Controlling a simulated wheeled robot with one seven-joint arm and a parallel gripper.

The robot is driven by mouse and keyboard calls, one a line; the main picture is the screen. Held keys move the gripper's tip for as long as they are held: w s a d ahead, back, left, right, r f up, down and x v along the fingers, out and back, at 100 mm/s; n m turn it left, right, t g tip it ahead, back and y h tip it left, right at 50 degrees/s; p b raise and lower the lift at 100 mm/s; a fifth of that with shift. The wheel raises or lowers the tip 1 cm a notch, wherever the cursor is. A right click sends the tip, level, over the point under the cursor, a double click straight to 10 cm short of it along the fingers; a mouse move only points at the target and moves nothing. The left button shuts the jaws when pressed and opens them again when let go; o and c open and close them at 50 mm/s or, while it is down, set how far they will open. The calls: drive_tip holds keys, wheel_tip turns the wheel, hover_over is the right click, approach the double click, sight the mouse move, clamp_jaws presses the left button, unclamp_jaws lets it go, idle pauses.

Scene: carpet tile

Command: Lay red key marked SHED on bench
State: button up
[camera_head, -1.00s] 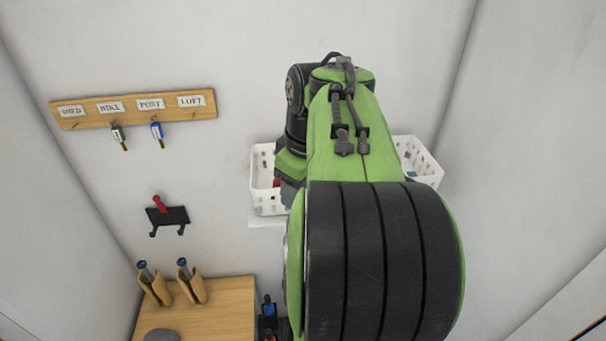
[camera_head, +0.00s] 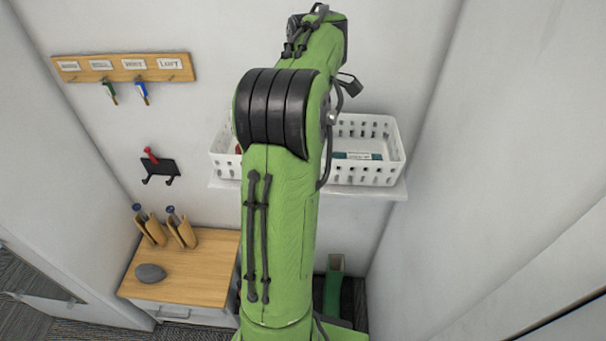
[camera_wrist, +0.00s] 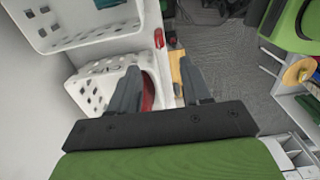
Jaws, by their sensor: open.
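No red key with a readable SHED mark shows. A red item (camera_wrist: 148,92) shows by the left basket in the wrist view, partly behind my left finger; I cannot tell what it is. A smaller red item (camera_wrist: 158,38) shows farther up. The bench (camera_head: 205,290) has a wooden top and stands low at the left in the head view. My gripper (camera_wrist: 160,68) is open with nothing held between its fingers; in the head view my arm hides it.
A black rack (camera_head: 160,168) has a red part. White baskets (camera_head: 375,175) stand on a shelf. A grey stone (camera_head: 150,273) and wooden holders (camera_head: 180,232) occupy the bench.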

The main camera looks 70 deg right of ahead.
wheel_tip(320, 180, down, 9)
drive_tip(key=b, duration=0.2)
drive_tip(key=shift+r+b, duration=0.1)
drive_tip(key=shift+b, duration=0.25)
wheel_tip(320, 180, down, 6)
drive_tip(key=shift+w+d+r, duration=0.1)
drive_tip(key=shift+d+r, duration=0.05)
drive_tip(key=shift+r, duration=0.15)
clamp_jaws()
